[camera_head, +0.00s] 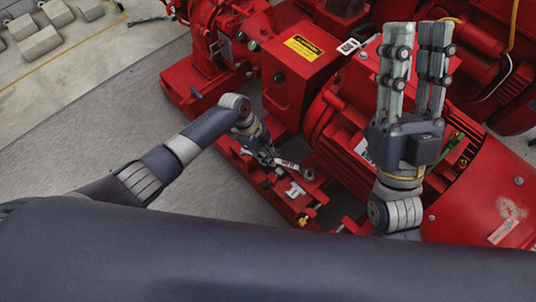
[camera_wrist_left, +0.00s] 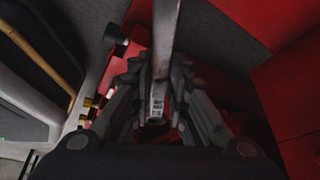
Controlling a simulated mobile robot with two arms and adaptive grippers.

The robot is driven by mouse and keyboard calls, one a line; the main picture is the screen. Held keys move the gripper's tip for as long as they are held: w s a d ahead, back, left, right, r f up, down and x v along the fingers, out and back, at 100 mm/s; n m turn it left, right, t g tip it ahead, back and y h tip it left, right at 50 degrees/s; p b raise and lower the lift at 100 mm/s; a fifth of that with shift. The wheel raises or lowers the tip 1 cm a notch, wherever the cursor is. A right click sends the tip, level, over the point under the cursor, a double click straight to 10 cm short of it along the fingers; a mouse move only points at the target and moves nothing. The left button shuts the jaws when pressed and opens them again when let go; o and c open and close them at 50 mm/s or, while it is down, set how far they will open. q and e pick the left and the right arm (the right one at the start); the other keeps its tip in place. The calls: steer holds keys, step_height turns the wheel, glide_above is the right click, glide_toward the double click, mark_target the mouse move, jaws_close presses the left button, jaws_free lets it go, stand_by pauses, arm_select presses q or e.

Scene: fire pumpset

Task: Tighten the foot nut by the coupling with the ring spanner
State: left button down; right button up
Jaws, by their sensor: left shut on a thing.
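The ring spanner (camera_head: 289,164) is a grey metal bar lying low beside the red motor foot, its ring end (camera_head: 308,174) to the right. My left gripper (camera_head: 266,157) is shut on its left part. In the left wrist view the spanner (camera_wrist_left: 165,40) runs up from between the fingers of my left gripper (camera_wrist_left: 156,95), with one end between them. The foot nut is not clearly visible; I cannot tell whether the ring is around it. My right gripper (camera_head: 416,30) points up in front of the motor, empty, its fingers slightly apart.
The red guard box (camera_head: 300,62) with a yellow label stands behind the spanner. The finned red motor (camera_head: 350,135) is to its right. The red base frame (camera_head: 225,140) runs below.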

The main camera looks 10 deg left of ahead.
arm_select(q)
steer(key=shift+r, duration=0.35)
steer(key=shift+r+p, duration=0.2)
steer(key=shift+p, duration=0.2)
steer(key=shift+r+p, duration=1.2)
steer(key=shift+r, duration=0.1)
arm_select(e)
steer(key=w+f+g+h, duration=0.3)
steer(key=w+f+g, duration=0.4)
steer(key=f, duration=0.5)
steer(key=shift+w+a+f+g, duration=0.15)
steer(key=shift+w+f+g, duration=0.15)
steer(key=shift+g, duration=0.4)
arm_select(q)
steer(key=shift+f, duration=0.15)
arm_select(e)
steer(key=shift+r, duration=0.1)
arm_select(q)
steer(key=shift+s+f, duration=0.35)
steer(key=shift+f, duration=0.3)
steer(key=shift+s+a+f+n, duration=0.1)
steer(key=shift+s+f+n, duration=0.05)
steer(key=shift+f+n, duration=0.25)
arm_select(e)
steer(key=shift+s+r+t, duration=0.1)
steer(key=shift+r+t, duration=0.4)
steer(key=shift+r, duration=0.35)
